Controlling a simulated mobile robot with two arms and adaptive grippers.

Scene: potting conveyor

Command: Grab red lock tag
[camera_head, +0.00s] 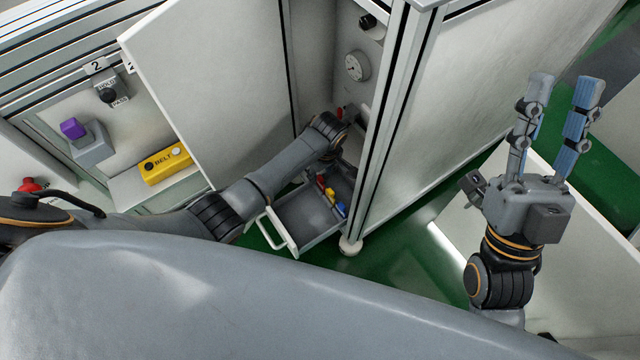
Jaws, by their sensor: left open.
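An open drawer (300,214) in the cabinet holds small yellow (320,184), red (330,195) and blue (341,208) pieces; the red one looks like the red lock tag, but it is too small to be sure. My left arm reaches across the drawer into the cabinet. My right gripper (564,88) is open and empty, fingers pointing up, right of the cabinet.
The open cabinet door (210,80) stands left of my left arm. A gauge (356,65) is inside the cabinet. A yellow BELT box (166,163), a purple-topped switch (74,128) and a red button (29,185) are at left. The cabinet's corner post (385,130) borders the drawer's right.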

